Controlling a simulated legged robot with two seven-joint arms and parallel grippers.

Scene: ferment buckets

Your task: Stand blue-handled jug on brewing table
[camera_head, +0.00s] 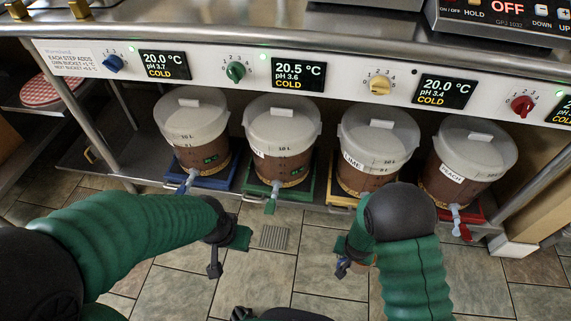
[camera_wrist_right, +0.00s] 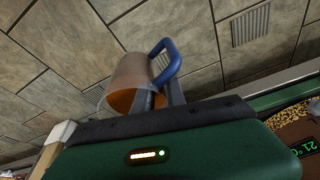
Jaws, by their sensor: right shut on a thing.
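The jug (camera_wrist_right: 130,82) is clear with an orange-brown lower part and a blue handle (camera_wrist_right: 172,60). My right gripper (camera_wrist_right: 165,98) is shut on it at the handle side, above the tiled floor; the exact contact is partly hidden.
Several lidded buckets stand on coloured bases under the panel: one on blue (camera_head: 192,127), one on green (camera_head: 282,130), one labelled LIME (camera_head: 372,150), one labelled PEACH (camera_head: 465,155). Their taps stick out forward. A control box (camera_head: 500,20) occupies the counter's right. Floor is open.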

